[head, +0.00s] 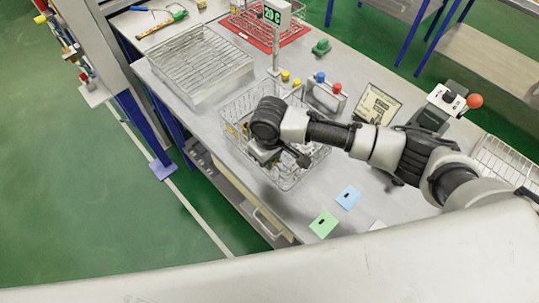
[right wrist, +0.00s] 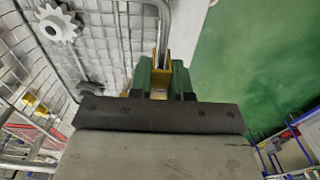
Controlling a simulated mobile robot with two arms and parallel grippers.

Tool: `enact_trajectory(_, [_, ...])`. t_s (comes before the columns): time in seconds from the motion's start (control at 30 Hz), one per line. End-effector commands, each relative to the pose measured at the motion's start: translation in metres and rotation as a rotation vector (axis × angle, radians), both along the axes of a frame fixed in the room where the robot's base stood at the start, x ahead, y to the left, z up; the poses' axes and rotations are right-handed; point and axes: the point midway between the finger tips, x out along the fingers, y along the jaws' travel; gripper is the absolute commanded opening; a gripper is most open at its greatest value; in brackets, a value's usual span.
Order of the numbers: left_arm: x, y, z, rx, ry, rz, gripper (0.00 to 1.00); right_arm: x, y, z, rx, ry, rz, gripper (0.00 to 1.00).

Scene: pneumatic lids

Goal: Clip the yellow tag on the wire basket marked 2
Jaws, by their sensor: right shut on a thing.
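A wire basket (head: 290,186) stands near the front edge of the bench. No number 2 can be read on it. My right gripper (head: 262,152) is over its left front side and hides part of it. In the right wrist view my right gripper (right wrist: 162,84) is shut on the yellow tag (right wrist: 158,62), of which only a narrow part shows between the green fingers. The basket's rim wire (right wrist: 164,22) runs right up to the tag. I cannot tell whether the tag is around the wire or only touching it. My left gripper is not in view.
A grey gear (right wrist: 57,24) shows in the basket. Green (head: 323,225) and blue (head: 348,197) tags lie on the bench to the right. Another wire basket (head: 230,75) is further back.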

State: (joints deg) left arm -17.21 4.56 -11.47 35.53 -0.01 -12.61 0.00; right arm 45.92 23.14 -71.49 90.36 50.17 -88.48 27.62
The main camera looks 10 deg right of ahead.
Motion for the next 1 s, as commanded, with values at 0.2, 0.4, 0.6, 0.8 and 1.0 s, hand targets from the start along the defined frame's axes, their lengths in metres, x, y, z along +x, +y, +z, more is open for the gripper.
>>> enact_trajectory(0.2, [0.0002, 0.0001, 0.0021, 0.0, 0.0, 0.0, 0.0, 0.0001, 0.0003, 0.0002, 0.001, 0.0, 0.0, 0.0])
enact_trajectory(0.4, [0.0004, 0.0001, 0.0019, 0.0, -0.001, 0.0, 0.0, 0.0001, 0.0003, 0.0001, 0.001, 0.0, 0.001, 0.0])
enact_trajectory(0.6, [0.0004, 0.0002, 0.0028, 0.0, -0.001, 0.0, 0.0, -0.0001, 0.0004, -0.0011, 0.001, 0.0, 0.001, 0.0])
enact_trajectory(0.8, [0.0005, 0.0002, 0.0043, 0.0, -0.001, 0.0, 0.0, -0.0001, 0.0007, -0.0039, 0.002, 0.0, 0.001, 0.0])
enact_trajectory(1.0, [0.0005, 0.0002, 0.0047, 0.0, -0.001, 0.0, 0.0, 0.0, 0.0004, -0.0063, 0.001, 0.0, 0.001, 0.0])
